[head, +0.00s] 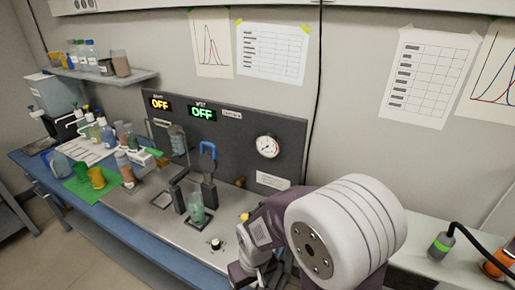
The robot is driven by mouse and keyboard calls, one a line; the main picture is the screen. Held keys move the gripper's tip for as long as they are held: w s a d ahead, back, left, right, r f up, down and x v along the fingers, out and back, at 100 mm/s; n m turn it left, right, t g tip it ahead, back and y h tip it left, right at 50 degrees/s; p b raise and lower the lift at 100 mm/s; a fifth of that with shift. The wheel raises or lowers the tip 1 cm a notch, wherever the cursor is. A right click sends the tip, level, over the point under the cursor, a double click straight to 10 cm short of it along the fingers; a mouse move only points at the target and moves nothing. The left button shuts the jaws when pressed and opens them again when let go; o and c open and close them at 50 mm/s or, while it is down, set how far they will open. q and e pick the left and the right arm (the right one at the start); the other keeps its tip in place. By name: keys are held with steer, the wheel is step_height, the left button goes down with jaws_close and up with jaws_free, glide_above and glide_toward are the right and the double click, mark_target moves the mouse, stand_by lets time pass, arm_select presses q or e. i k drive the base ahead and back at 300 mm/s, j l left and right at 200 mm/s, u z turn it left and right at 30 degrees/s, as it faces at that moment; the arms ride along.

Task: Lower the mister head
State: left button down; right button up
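My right arm comes in from the lower right, and my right gripper (250,276) is low at the bottom edge, right of and nearer than the cup. Its fingers are partly hidden by the arm and the frame edge, so its opening is unclear. My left gripper is not in view.
The dark panel (240,138) carries two displays reading OFF and a round gauge (267,146). Bottles, cups and a green mat (84,190) crowd the left end. A shelf (105,76) hangs above.

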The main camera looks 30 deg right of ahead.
mark_target(208, 162)
steer(key=z, duration=0.6)
steer(key=k+j+u, duration=0.1)
steer(key=j, duration=0.2)
steer(key=i+j+u, duration=0.15)
steer(key=i+j, duration=0.15)
steer(key=i+j+u, duration=0.1)
steer(key=i+j, duration=0.15)
steer(key=i, duration=0.2)
